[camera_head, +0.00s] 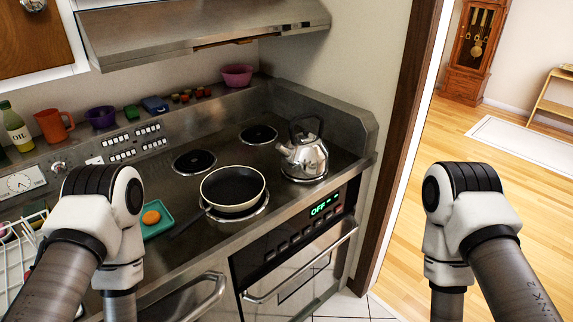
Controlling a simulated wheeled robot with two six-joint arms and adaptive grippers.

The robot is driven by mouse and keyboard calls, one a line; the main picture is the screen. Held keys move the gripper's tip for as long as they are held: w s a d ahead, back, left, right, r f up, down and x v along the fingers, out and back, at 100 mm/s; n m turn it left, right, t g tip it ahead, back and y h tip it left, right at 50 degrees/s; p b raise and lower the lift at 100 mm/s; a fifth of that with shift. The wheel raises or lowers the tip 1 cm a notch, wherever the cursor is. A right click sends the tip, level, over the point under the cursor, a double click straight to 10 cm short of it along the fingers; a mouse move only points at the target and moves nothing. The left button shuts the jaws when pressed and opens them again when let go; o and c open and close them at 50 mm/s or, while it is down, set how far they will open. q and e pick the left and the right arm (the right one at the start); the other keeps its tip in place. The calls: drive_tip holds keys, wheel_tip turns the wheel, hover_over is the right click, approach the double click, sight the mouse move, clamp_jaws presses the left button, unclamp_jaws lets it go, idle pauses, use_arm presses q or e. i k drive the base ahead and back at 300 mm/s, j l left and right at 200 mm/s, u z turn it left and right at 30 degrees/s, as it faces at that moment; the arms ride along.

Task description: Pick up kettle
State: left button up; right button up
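The kettle (305,157) is shiny steel with a dark handle arched over its top and a spout toward the left. It stands upright on the front right burner of the coil hob (226,149). My two arms come in from the left and right lower edges, and both grippers are out of view below the picture. Neither arm touches the kettle; the right arm is to its right, over the floor side, and the left arm is well to its left.
A frying pan (233,187) sits on the front left burner, its handle pointing toward the lower left. A teal tray (157,221) with an orange item lies left of it. The range hood (200,32) overhangs the hob. A wall and dark door frame (396,130) stand right of the kettle.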

sight(304, 156)
drive_tip(key=i+l+u, duration=0.15)
drive_tip(key=u, duration=0.35)
drive_tip(key=l+u, duration=0.35)
drive_tip(key=u, duration=0.15)
drive_tip(key=l+u, duration=0.35)
drive_tip(key=u, duration=0.15)
drive_tip(key=i, duration=0.05)
